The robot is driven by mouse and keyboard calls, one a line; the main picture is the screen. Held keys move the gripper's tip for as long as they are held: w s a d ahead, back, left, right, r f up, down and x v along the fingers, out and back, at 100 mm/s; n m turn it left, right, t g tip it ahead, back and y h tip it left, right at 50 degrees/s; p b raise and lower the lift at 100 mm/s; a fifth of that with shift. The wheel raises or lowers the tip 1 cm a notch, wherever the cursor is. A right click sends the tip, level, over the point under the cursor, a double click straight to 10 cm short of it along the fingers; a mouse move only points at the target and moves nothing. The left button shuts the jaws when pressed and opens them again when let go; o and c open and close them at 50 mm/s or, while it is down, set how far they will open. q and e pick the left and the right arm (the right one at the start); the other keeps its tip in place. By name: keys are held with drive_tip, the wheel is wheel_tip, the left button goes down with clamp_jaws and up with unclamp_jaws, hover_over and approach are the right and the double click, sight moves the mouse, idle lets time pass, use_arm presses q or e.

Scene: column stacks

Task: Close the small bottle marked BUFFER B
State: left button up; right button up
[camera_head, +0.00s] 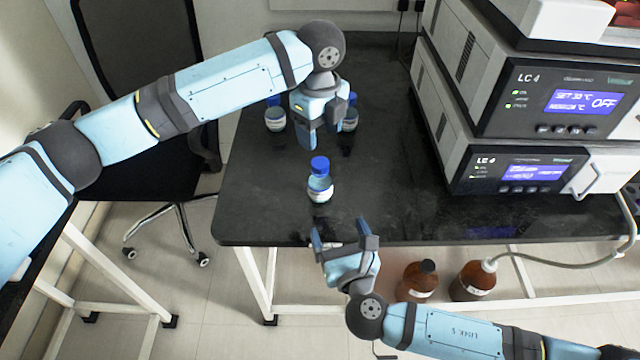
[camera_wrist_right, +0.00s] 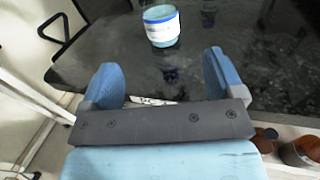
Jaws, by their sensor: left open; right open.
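A small clear bottle (camera_head: 320,190) with a blue cap (camera_head: 320,165) on top stands upright near the front edge of the black bench. Its label is too small to read, and I cannot tell how tightly the cap sits. The bottle's lower part also shows in the right wrist view (camera_wrist_right: 162,30), its top cut off. My left gripper (camera_head: 320,133) is open, pointing down behind this bottle, apart from it. My right gripper (camera_head: 340,236) is open and empty in front of the bottle, at the bench edge. Its fingers (camera_wrist_right: 160,75) point towards the bottle without touching it.
Two similar blue-capped bottles stand farther back, one left (camera_head: 275,119) and one right (camera_head: 349,120), partly behind my left gripper. Stacked LC 4 instruments (camera_head: 520,170) fill the right side. Brown bottles (camera_head: 472,283) stand below the bench. The black bench (camera_head: 400,195) is clear right of the front bottle.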

sight(323, 191)
drive_tip(key=shift+w, duration=0.15)
drive_tip(key=x, duration=1.3)
drive_tip(key=shift+w+a, duration=0.2)
drive_tip(key=shift+w, duration=0.05)
